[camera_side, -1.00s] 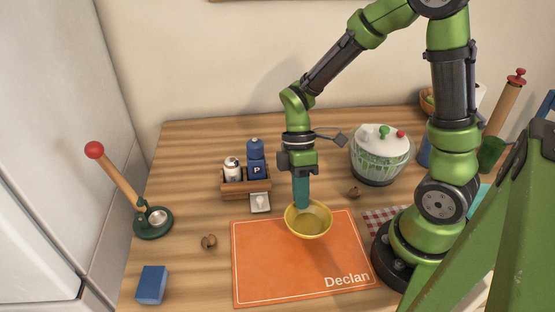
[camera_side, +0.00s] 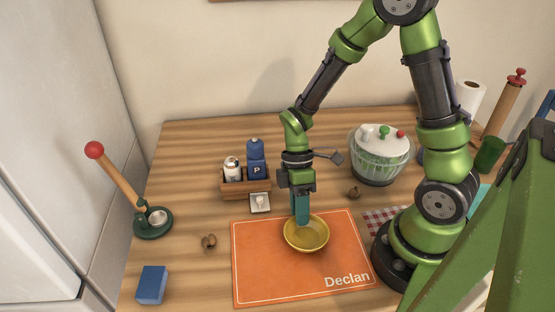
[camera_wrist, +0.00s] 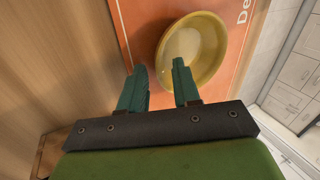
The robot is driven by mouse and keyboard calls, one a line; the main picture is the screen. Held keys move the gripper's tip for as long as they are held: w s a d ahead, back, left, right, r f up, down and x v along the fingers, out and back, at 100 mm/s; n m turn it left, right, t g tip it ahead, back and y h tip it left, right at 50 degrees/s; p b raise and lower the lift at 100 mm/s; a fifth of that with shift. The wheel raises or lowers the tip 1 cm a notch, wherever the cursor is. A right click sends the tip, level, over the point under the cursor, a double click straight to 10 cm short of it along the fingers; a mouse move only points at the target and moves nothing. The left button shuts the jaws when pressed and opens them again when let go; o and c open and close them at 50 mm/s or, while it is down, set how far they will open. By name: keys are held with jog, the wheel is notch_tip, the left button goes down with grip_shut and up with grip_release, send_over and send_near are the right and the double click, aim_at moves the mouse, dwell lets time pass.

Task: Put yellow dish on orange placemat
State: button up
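The yellow dish (camera_side: 306,235) sits upright on the upper middle part of the orange placemat (camera_side: 270,275), which has a white border line and the name "Declan". My gripper (camera_side: 302,222) points down at the dish's back rim. In the wrist view, the fingers of my gripper (camera_wrist: 160,72) are apart, one inside the yellow dish (camera_wrist: 205,50) and one outside it. The rim lies between them with gaps showing on both sides. The orange placemat (camera_wrist: 138,20) shows under the dish.
A wooden caddy (camera_side: 235,188) with shakers stands behind the placemat. A lidded glass bowl (camera_side: 380,160) is at the back right. A blue block (camera_side: 151,284), a walnut (camera_side: 209,241) and a green-based lever press (camera_side: 153,222) are at left. A checked cloth (camera_side: 382,221) lies right.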

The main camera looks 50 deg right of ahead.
jog(key=shift+r, duration=0.15)
jog(key=v, duration=1.2)
jog(key=s+a+r+m+t+h, duration=0.1)
jog(key=s+r+m+t, duration=0.4)
jog(key=r+m+t, duration=0.5)
jog(key=r+m, duration=0.1)
jog(key=m, duration=0.3)
jog(key=shift+a+r+t+h, duration=0.3)
jog(key=shift+a+r, duration=0.05)
jog(key=shift+s, duration=0.1)
